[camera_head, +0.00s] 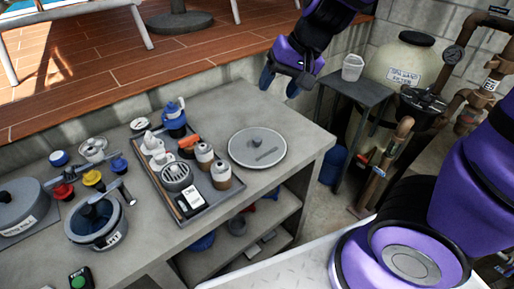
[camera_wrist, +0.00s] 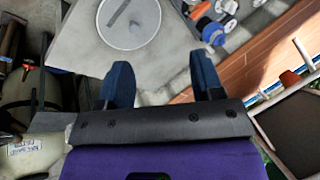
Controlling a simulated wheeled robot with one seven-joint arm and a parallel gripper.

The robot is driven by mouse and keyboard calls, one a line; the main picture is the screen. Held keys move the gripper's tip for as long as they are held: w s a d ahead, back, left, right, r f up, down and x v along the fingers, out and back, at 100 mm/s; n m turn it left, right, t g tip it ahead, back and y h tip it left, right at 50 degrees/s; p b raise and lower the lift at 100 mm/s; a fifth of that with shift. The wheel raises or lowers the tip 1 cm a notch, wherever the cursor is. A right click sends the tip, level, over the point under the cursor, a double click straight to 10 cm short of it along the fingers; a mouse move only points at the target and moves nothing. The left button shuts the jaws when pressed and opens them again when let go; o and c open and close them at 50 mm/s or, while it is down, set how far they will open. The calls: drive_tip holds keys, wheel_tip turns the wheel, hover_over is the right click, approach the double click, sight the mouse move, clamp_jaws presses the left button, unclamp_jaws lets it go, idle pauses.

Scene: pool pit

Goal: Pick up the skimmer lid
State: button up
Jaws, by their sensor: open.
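The skimmer lid is most likely the flat, round, light grey lid (camera_head: 258,146) with a darker bar-shaped handle or slot across it. It lies on the concrete counter (camera_head: 305,135) near its right end. The lid also shows in the wrist view (camera_wrist: 124,20), at the top and cut by the frame's edge. My gripper (camera_head: 280,84) is above and beyond the counter's back right part, apart from the lid. In the wrist view its two blue fingers (camera_wrist: 162,82) are spread, with nothing between them.
A grey tray (camera_head: 222,206) with bottles and small parts stands left of the lid. Further left are a round pot-like housing (camera_head: 95,222) and coloured knobs. The sand filter (camera_head: 400,62) and pipes stand right. Counter space right of the lid is clear.

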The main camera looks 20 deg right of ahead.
drive_tip(key=w+a+f+m+h, duration=0.1)
drive_tip(key=w+a+f+m, duration=0.1)
drive_tip(key=w+f, duration=0.6)
drive_tip(key=m+t+h, duration=0.1)
drive_tip(key=h, duration=0.4)
approach(257, 139)
drive_tip(key=shift+x, duration=2.2)
drive_tip(key=shift+f, duration=0.1)
drive_tip(key=shift+x, duration=2.55)
drive_tip(key=c, duration=1.1)
